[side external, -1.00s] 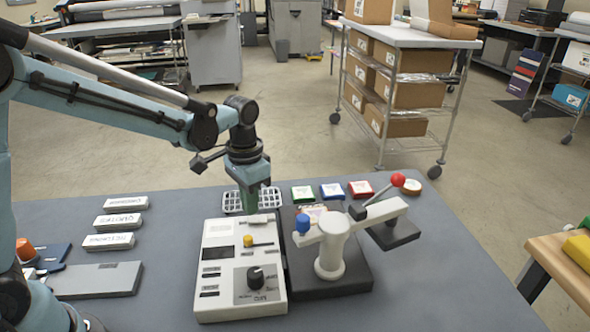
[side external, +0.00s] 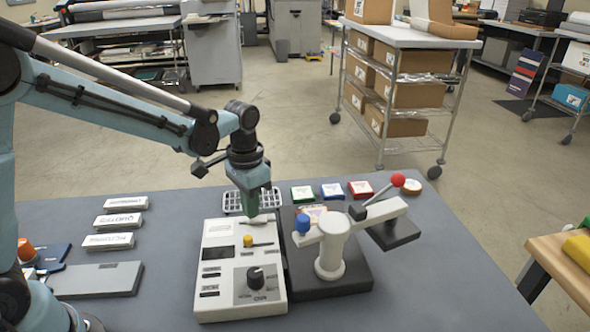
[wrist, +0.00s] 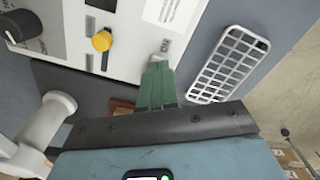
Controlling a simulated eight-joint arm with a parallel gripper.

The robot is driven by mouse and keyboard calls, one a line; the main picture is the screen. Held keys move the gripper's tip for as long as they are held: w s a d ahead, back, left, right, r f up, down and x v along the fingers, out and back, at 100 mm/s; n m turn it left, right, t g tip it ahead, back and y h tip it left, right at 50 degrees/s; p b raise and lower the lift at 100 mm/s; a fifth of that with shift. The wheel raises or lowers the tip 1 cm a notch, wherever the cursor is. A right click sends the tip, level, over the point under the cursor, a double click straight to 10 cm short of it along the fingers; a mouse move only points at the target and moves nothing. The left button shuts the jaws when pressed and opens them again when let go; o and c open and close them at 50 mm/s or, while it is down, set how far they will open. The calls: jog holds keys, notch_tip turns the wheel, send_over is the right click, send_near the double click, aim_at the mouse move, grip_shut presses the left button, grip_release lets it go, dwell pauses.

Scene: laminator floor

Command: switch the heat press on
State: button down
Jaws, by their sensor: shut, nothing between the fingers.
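The heat press (side external: 331,258) has a white post and arm, a red-balled lever and a black base, at the right of its control box. The white control box (side external: 213,291) carries a yellow slider knob (side external: 248,241), a black dial (side external: 255,277) and a light rocker switch at its far end. In the wrist view the yellow knob (wrist: 102,41) shows left of my fingers. My gripper (side external: 252,213) is shut and empty, with green fingertips down at the rocker (wrist: 164,46). The tips (wrist: 158,62) overlap the rocker's edge; whether they touch it I cannot tell.
A white wire tray (wrist: 228,65) stands just beyond the box. Green, blue and red small boxes (side external: 332,190) line the table behind the press. White labelled blocks (side external: 119,220) lie at left, beside a grey plate (side external: 95,280).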

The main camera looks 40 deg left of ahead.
jog(key=shift+f, duration=0.4)
dwell(0.3)
jog(key=shift+r, duration=3.5)
jog(key=shift+s+r, duration=0.1)
jog(key=shift+s, duration=0.05)
jog(key=s+a+r+n+t, duration=0.1)
jog(key=s+a+n+t, duration=0.1)
jog(key=s+t, duration=0.5)
jog(key=shift+s+a+r+n, duration=0.4)
jog(key=shift+s+n, duration=0.1)
jog(key=shift+s, duration=1.55)
